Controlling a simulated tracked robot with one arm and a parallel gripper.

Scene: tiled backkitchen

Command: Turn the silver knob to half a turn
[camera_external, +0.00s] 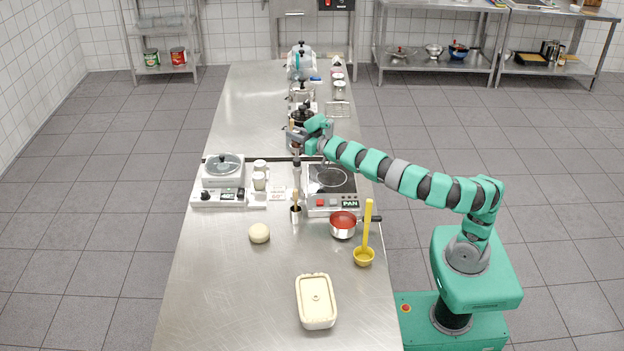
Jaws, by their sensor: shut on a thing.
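My gripper (293,136) is at the end of the outstretched green and grey arm, over the middle of the steel counter. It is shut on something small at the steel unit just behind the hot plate. This fits the silver knob, but the jaws hide it and its turn angle cannot be read. A dark pot or lid shows just behind the gripper.
A hot plate marked PAN (332,179) and a scale with a glass-lidded pot (223,170) stand nearer. A red-filled saucepan (343,225), yellow ladle (364,256), dough ball (259,233) and cream dish (316,301) are in front. The counter's front left is clear.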

